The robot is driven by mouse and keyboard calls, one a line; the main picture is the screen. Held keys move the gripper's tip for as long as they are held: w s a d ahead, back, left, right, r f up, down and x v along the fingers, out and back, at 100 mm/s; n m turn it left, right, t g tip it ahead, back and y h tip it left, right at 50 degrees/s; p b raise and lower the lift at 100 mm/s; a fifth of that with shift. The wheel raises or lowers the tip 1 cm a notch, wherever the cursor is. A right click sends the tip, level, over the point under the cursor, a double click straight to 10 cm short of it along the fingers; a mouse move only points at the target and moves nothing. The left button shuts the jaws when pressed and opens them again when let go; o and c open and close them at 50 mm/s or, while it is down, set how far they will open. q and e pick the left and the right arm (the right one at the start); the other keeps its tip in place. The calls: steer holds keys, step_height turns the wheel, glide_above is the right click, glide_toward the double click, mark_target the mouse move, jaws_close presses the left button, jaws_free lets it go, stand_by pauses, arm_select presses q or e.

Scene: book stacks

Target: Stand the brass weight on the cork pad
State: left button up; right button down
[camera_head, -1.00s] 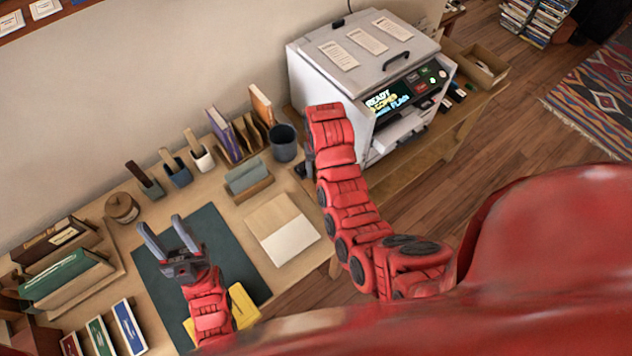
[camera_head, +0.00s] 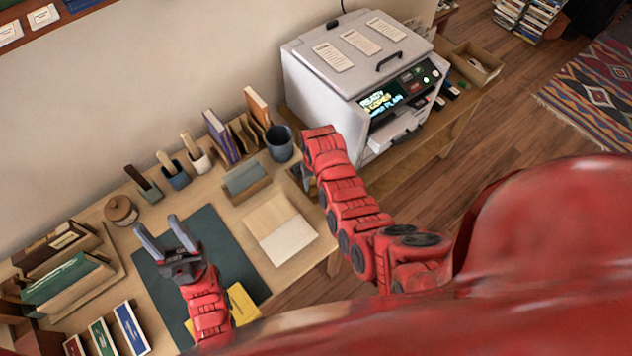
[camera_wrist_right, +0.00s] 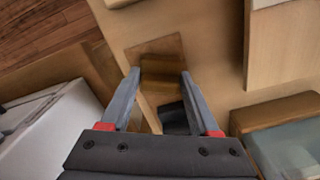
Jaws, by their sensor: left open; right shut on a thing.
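My right gripper (camera_wrist_right: 161,76) is shut on a gold-brown block, which looks like the brass weight (camera_wrist_right: 162,72), in the right wrist view. It is above a brown square patch (camera_wrist_right: 150,47) on the tabletop, which may be the cork pad; I cannot tell whether they touch. In the head view the right gripper (camera_head: 308,181) points down between the copier and the cream folder, its arm hiding most of what it holds. My left gripper (camera_head: 164,236) is open and empty over the dark green mat (camera_head: 222,242).
The copier (camera_head: 345,75) stands close to the right arm. A card holder (camera_head: 246,183), a cream folder (camera_head: 282,228) and a dark cup (camera_head: 279,143) are nearby. Book racks and brush pots line the back. A round lidded pot (camera_head: 121,210) stands at the left.

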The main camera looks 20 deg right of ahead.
steer(key=shift+f, duration=0.1)
steer(key=shift+c, duration=0.6)
jaws_free()
